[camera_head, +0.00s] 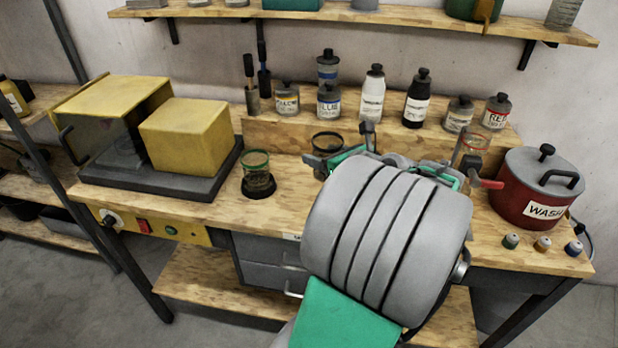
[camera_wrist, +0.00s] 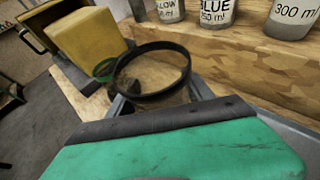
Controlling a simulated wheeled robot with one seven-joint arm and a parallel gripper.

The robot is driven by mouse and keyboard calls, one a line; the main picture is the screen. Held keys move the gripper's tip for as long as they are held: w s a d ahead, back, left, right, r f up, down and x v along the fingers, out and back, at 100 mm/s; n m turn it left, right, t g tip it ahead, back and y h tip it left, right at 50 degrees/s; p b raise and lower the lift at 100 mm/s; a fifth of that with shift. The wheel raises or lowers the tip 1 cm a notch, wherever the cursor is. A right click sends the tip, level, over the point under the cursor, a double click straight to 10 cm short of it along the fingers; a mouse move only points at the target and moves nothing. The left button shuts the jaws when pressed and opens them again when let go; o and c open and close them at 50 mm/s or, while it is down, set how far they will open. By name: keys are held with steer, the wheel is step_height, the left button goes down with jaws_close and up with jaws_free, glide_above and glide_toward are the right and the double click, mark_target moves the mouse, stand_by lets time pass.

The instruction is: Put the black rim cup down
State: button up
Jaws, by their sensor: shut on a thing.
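The black rim cup (camera_head: 327,142) is a clear cup with a dark ring at its top. It shows in front of the bottles, over the back of the bench, partly hidden behind my gripper (camera_head: 322,162). In the wrist view the black rim cup (camera_wrist: 134,47) sits between the fingers of my gripper (camera_wrist: 155,100), which is shut on it. Its lower part is hidden, so I cannot tell whether its base touches the bench top (camera_head: 215,212).
A green-rimmed cup (camera_head: 256,163) stands left on a dark base, beside the yellow block (camera_head: 185,137). Bottles (camera_head: 328,103) line the raised back ledge. Bare bench lies left of my gripper.

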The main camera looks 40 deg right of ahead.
steer(key=w+f, duration=0.1)
steer(key=w+a+f, duration=0.1)
steer(key=f, duration=0.1)
steer(key=w+f, duration=0.1)
steer(key=f, duration=0.1)
steer(key=shift+w+a, duration=0.25)
steer(key=shift+f+b, duration=0.3)
steer(key=shift+f, duration=1.25)
steer(key=shift+f, duration=0.15)
steer(key=o, duration=1.6)
steer(key=shift+c, duration=0.2)
steer(key=shift+r, duration=0.25)
steer(key=v, duration=1.2)
steer(key=shift+p, duration=0.35)
